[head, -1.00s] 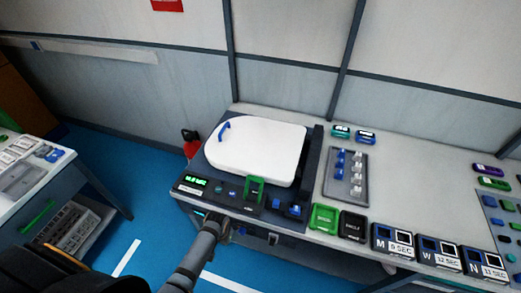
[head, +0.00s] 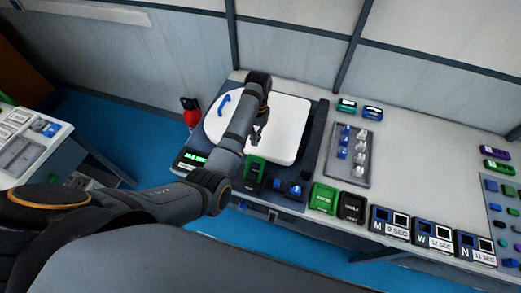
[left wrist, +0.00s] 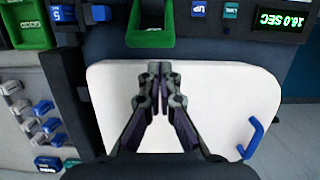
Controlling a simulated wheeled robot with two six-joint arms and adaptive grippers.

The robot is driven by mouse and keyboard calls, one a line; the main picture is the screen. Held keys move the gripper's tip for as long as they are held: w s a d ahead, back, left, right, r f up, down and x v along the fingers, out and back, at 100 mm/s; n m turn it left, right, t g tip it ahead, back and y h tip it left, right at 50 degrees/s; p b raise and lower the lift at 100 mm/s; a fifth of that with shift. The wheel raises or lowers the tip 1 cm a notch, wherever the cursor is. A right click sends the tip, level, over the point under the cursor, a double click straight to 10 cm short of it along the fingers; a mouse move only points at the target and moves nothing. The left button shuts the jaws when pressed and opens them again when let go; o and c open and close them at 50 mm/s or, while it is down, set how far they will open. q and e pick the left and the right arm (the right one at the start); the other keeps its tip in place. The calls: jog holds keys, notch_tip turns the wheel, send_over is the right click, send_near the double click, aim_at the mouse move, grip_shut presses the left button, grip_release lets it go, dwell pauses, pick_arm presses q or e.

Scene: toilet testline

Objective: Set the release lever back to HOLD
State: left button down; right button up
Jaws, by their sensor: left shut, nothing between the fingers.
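The test fixture has a dark front panel (head: 227,181) with small blue controls at its right end, one blue block (head: 278,184) and one blue knob (head: 295,188). They also show at the top left of the left wrist view, a block marked 5 (left wrist: 62,14) and a blue piece (left wrist: 101,13). Which of these is the release lever, and any HOLD mark, I cannot read. My left gripper (head: 257,140) is over the white lid (head: 285,125), pointing toward the front panel. In the left wrist view its fingers (left wrist: 157,68) are together and empty.
A green frame (head: 255,168) stands up from the panel, just ahead of the fingers. A lit timer display (left wrist: 273,22) reads 16.0 SEC. A blue handle (head: 223,105) is on the lid.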

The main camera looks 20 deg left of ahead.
pick_arm(q)
jog(key=shift+g, duration=0.5)
jog(key=w+d+r, duration=0.2)
jog(key=r, duration=0.1)
jog(key=shift+w+d, duration=0.1)
jog(key=shift+w, duration=0.1)
pick_arm(e)
jog(key=shift+w, duration=0.4)
pick_arm(q)
jog(key=shift+f, duration=0.15)
